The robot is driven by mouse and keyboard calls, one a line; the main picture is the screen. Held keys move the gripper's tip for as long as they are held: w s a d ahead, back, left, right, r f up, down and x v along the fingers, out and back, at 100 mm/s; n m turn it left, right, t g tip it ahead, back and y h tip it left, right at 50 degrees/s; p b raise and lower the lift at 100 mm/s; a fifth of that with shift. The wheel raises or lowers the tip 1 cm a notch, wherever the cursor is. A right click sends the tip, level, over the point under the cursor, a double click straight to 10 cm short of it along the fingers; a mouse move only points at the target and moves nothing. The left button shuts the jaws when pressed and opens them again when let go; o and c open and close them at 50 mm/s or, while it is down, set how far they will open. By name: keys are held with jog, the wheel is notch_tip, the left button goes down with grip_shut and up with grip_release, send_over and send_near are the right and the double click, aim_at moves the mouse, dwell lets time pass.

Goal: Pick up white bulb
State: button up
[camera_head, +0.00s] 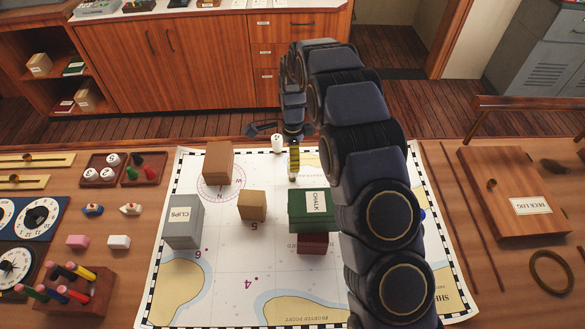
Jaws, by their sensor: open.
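A small white rounded object (278,144), which looks like the white bulb, stands at the far edge of the chart (225,270). It has small dark marks, too small to make out. My gripper (275,131) is at the far side of the chart, with its dark fingers open close around or just above this object. I cannot tell whether they touch it. My arm reaches from the near right and hides the right part of the chart.
A yellow-and-dark upright object (293,162) stands just right of the white object. Brown (218,162), grey (184,221), tan (252,206) and green (311,209) boxes stand nearer on the chart. A wooden pen block (75,297) is at the near left; a wooden deck log (515,195) lies right.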

aim_at(293, 174)
notch_tip(293, 174, down, 8)
jog(key=shift+s, duration=0.15)
jog(key=c, duration=1.1)
